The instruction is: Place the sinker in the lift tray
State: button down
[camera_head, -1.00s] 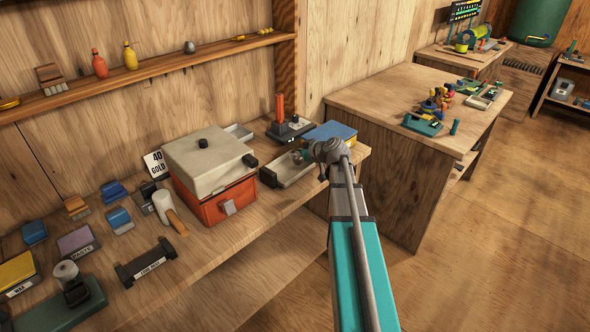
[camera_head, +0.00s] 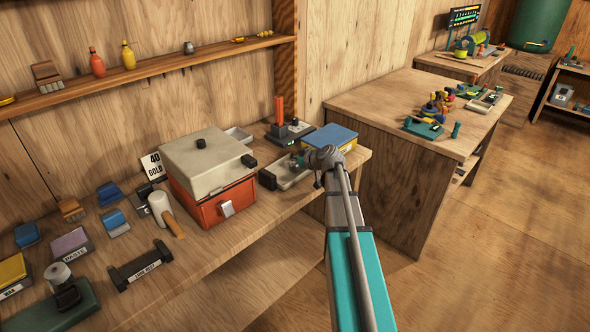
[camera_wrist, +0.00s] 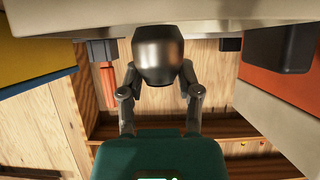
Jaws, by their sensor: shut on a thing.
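My gripper (camera_wrist: 160,85) is shut on the sinker (camera_wrist: 158,55), a dark, shiny, rounded metal piece between its two fingers in the wrist view. In the head view my gripper (camera_head: 299,161) is at the shallow grey tray (camera_head: 291,183) on the bench, partly hidden by my wrist; the sinker cannot be made out there. A pale grey rim (camera_wrist: 150,22) crosses the top of the wrist view, close to the sinker. I cannot tell whether they touch, nor surely whether this tray is the lift tray.
The red box with a pale lid (camera_head: 225,200) stands left of the tray. A blue-topped box (camera_head: 330,136) stands behind and right, and a dark stand with an orange post (camera_head: 279,112) behind. A small grey tray (camera_head: 238,134) lies behind the red box.

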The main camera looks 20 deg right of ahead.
jog(key=shift+f+b, duration=0.65)
jog(key=shift+f, duration=0.3)
jog(key=shift+c, duration=1.5)
grip_release()
jog(key=shift+s+d+r+p, duration=0.1)
jog(key=shift+s+r+p, duration=0.25)
jog(key=shift+s, duration=0.05)
jog(key=p+v, duration=0.5)
jog(key=v, duration=0.6)
jog(key=shift+s+f, duration=0.1)
jog(key=shift+f, duration=0.05)
